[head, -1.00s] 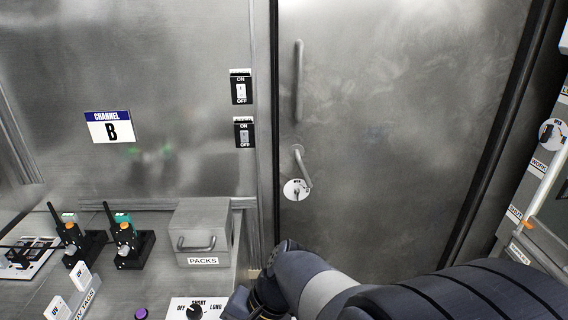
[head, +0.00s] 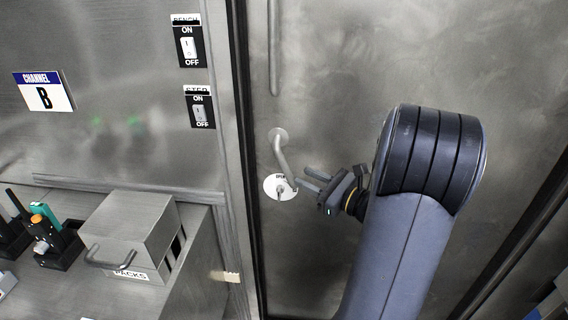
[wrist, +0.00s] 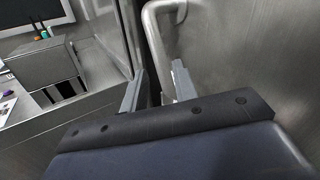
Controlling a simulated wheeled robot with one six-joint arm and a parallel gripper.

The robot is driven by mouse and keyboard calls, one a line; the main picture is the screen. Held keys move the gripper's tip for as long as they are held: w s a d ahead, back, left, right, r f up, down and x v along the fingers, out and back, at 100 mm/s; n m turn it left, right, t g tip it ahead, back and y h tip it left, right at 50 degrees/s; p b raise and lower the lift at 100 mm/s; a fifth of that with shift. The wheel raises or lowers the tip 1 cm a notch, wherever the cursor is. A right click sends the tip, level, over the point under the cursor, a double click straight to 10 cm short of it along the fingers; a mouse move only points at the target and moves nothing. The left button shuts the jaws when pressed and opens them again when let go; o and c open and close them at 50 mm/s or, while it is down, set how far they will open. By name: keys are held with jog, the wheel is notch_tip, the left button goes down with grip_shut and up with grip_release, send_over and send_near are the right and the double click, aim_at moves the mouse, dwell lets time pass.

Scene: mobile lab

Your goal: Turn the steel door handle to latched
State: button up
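The steel door handle (head: 283,160) is a bent lever on the steel door (head: 340,60). It hangs steeply down and slightly right from its round mount. A round white dial plate (head: 277,188) sits just below it, its marking too small to read. My gripper (head: 307,181) is close to the right of the lever's lower end, with its two fingers apart. In the wrist view the handle (wrist: 160,35) is just beyond the open fingers (wrist: 157,88), nearer the right finger. I cannot tell whether a finger touches it.
A long vertical pull bar (head: 274,50) is on the door above the handle. The door frame (head: 242,150) runs close on the left. Left of it are two wall switches (head: 188,45), a PACKS box (head: 130,235) and a bench. The door surface right of the handle is clear.

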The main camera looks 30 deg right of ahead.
jog(key=x, duration=0.9)
jog(key=shift+w+a+p, duration=0.15)
jog(key=shift+w+p, duration=0.1)
jog(key=shift+p, duration=0.1)
jog(key=shift+c, duration=0.5)
grip_shut()
